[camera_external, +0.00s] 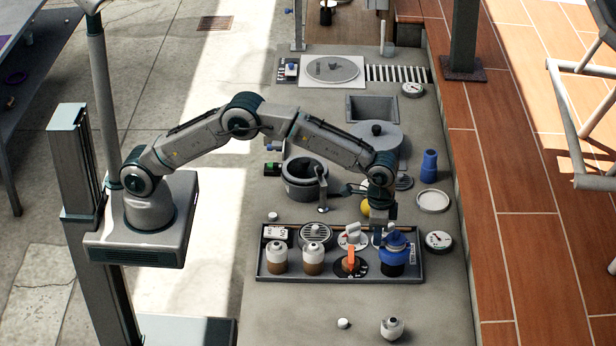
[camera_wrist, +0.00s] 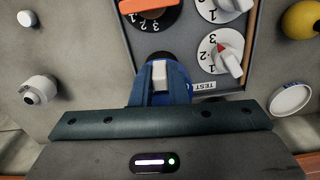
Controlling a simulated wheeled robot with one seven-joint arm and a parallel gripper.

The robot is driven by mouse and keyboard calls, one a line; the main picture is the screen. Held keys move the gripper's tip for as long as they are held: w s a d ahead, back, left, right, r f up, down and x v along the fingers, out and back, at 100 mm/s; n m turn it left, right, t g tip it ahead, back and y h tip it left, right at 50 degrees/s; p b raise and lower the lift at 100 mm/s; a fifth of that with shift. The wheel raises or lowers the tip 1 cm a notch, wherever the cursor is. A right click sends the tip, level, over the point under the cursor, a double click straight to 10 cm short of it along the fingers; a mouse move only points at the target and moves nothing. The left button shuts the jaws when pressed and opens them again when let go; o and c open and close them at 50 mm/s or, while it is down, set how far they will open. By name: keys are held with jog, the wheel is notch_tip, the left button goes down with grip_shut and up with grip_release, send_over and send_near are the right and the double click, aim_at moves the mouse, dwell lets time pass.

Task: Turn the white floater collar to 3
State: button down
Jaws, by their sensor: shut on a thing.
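My gripper (camera_wrist: 160,92) is at the right end of the tray, shut on a pale block-shaped tab (camera_wrist: 159,73) on top of a blue round-bodied thing. The blue thing (camera_external: 396,246) stands in the tray's front right corner. My fingers hide most of it in the wrist view, and no number on it can be read. Beside it is a white numbered dial (camera_wrist: 207,62) with a white knob and a red pointer, which lies near the 3. Another white dial (camera_external: 350,237) and a black dial with an orange handle (camera_external: 350,258) stand to the left.
The dark tray (camera_external: 335,280) also holds two white-capped brown jars (camera_external: 297,258) and a round grate. A round gauge (camera_external: 438,240) is right of the tray.

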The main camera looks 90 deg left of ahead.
jog(key=shift+a+m, duration=0.1)
jog(key=shift+m, duration=0.2)
jog(key=c, duration=1.4)
grip_release()
notch_tip(320, 180, up, 14)
jog(key=shift+b, duration=0.3)
jog(key=shift+f, duration=0.1)
